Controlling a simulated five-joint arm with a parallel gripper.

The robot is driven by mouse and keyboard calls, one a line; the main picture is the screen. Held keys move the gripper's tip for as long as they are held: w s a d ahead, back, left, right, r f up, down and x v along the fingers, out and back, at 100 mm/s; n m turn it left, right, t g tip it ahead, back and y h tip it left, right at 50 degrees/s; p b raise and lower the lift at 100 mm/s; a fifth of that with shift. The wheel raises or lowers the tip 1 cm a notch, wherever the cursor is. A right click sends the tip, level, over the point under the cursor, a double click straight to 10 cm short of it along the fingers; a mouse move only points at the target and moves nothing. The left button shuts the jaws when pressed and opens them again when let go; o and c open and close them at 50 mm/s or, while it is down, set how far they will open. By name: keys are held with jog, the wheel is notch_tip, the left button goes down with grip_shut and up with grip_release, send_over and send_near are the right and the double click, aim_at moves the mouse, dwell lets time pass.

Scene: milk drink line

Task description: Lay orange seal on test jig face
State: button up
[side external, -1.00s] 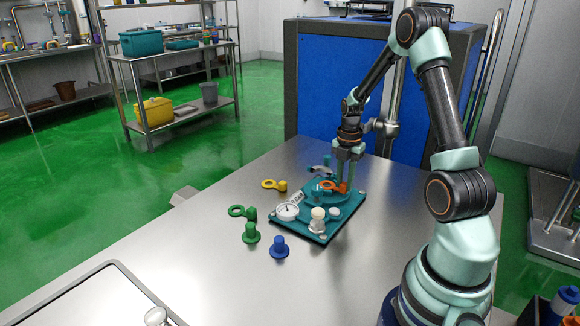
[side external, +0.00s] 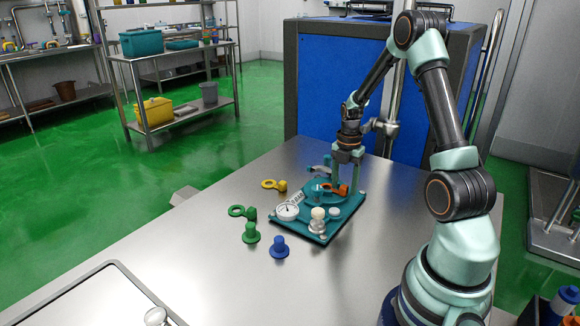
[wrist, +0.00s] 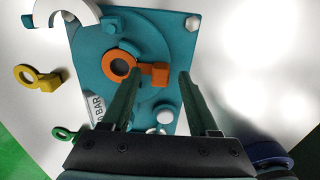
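The orange seal (side external: 342,189) has a ring and a block-shaped tab. In the wrist view the seal (wrist: 155,72) lies on the round raised face of the teal test jig (wrist: 90,40), its ring to the left and its tab to the right. The jig (side external: 300,232) stands on the steel table. My gripper (wrist: 157,76) is open, its fingers spread on either side of the tab, with a visible gap at the right finger. In the side view my gripper (side external: 345,183) is low over the jig and a finger hides part of the ring.
A white gauge (side external: 287,211) and a pale post (side external: 318,220) are on the jig.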

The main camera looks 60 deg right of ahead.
notch_tip(320, 180, up, 12)
dwell(0.6)
